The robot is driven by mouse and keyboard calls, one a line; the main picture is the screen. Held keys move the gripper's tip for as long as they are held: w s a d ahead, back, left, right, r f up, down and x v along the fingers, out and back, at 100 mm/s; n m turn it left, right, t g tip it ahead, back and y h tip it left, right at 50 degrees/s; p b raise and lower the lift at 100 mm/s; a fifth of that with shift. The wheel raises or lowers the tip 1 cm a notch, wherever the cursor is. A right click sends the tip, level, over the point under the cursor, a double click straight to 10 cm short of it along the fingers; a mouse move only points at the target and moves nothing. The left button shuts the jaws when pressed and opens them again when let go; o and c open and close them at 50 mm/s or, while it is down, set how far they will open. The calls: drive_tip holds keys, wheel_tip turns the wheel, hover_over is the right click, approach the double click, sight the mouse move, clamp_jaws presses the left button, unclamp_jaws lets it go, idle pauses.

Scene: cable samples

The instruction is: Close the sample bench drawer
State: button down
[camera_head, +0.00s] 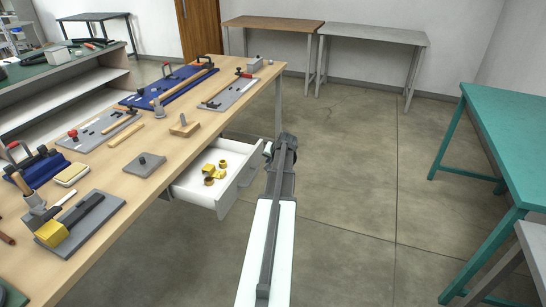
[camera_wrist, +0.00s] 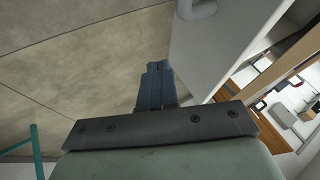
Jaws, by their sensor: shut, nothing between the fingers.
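The white sample bench drawer (camera_head: 207,192) is pulled out from under the wooden bench, with several yellow pieces (camera_head: 217,172) inside. Its front panel faces right, towards my arm. In the wrist view the pale drawer front (camera_wrist: 222,45) is to the right of my gripper (camera_wrist: 154,68), and a grey curved handle (camera_wrist: 198,9) shows at the top edge. My gripper's dark blue fingers are together and empty, beside the drawer front. I cannot tell whether they touch it. In the head view my arm hides the fingertips and part of the drawer's outer side.
The wooden bench top (camera_head: 205,140) holds tools, boards and blocks above the drawer. A teal table (camera_head: 510,135) stands at the right. Two tables (camera_head: 372,34) stand by the back wall. The concrete floor (camera_head: 350,170) right of my arm is clear.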

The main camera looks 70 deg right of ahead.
sight(257, 162)
drive_tip(key=shift+w+d+f, duration=0.1)
drive_tip(key=shift+w+f, duration=0.15)
drive_tip(key=shift+w, duration=0.9)
drive_tip(key=shift+w+d+f, duration=0.1)
drive_tip(key=shift+w+f, duration=0.1)
drive_tip(key=shift+w, duration=0.95)
drive_tip(key=w, duration=1.8)
drive_tip(key=shift+w, duration=0.1)
